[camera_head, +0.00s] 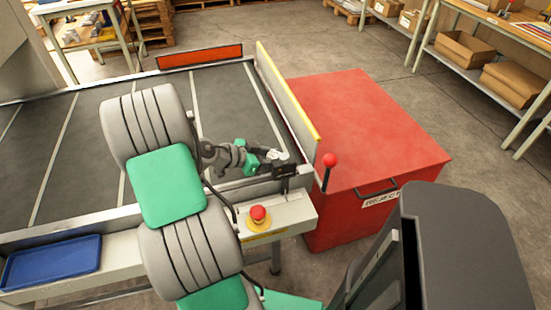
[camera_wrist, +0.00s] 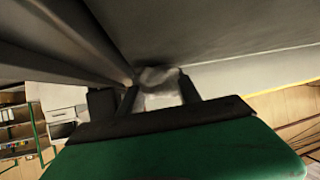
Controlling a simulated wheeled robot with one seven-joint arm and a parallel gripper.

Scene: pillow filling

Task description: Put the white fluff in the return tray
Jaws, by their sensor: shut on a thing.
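My gripper (camera_head: 283,162) is over the right end of the dark conveyor, close to its front rail and the yellow-topped side wall. It is shut on the white fluff (camera_head: 274,154), a small pale tuft. In the wrist view, the fluff (camera_wrist: 159,76) shows as a grey-white lump between the two dark fingers, partly hidden by them. A shallow blue tray (camera_head: 52,262), with no visible contents, sits on the front ledge at the far left, well away from my gripper. I see no label on it.
The conveyor belt (camera_head: 75,150) has pale cross lines. The yellow-topped wall (camera_head: 287,93) separates it from a red reject bin (camera_head: 350,120). A red stop button (camera_head: 258,214) and a red-knobbed lever (camera_head: 329,160) stand near my gripper. My arm crosses between gripper and tray.

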